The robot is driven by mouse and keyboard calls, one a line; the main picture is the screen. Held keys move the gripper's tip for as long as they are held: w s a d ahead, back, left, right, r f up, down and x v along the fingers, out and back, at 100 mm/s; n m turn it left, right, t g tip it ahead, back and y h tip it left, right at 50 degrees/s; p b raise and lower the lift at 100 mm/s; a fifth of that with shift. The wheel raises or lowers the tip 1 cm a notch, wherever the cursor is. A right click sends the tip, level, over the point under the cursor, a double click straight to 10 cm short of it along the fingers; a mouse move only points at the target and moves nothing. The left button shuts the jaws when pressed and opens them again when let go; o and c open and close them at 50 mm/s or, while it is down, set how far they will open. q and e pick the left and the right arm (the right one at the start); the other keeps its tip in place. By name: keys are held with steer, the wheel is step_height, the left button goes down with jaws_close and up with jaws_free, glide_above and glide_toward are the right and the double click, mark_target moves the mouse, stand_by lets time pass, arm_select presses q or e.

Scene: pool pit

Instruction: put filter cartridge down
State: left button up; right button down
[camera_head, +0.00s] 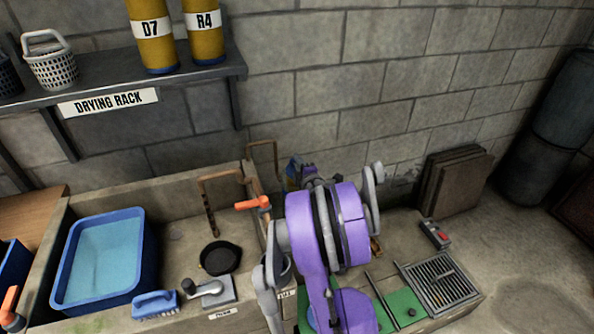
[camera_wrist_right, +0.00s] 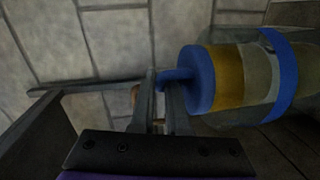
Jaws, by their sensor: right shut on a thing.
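In the right wrist view a filter cartridge (camera_wrist_right: 228,78) lies on its side across the picture, with a blue end cap, a yellow band, a greyish part and a blue ring. My right gripper (camera_wrist_right: 163,88) is shut on the blue stem at its end. In the head view my purple right arm hides most of the gripper and cartridge; a small blue and yellow piece of the cartridge (camera_head: 293,170) shows behind the arm near the wall. Two yellow cartridges, D7 (camera_head: 151,38) and R4 (camera_head: 203,30), stand on the drying rack (camera_head: 180,76). My left gripper is out of view.
A blue basin (camera_head: 148,262), a blue brush (camera_head: 155,304) and a round black piece (camera_head: 220,257) are at the lower left. A white basket (camera_head: 50,65) stands on the rack. A drain grate (camera_head: 440,283), a red-and-grey box (camera_head: 436,235) and brown boards (camera_head: 452,182) are at right.

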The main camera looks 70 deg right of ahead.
step_height(320, 180, down, 3)
steer(key=shift+r, duration=0.1)
steer(key=shift+f+b, duration=0.55)
steer(key=shift+b, duration=0.25)
steer(key=c, duration=0.9)
jaws_free()
steer(key=shift+r, duration=0.1)
steer(key=shift+r+p, duration=0.25)
steer(key=shift+p, duration=0.05)
steer(key=shift+r+p, duration=0.4)
steer(key=shift+r, duration=0.05)
steer(key=v, duration=1.2)
steer(key=shift+s+f+p, duration=0.1)
steer(key=shift+p, duration=0.2)
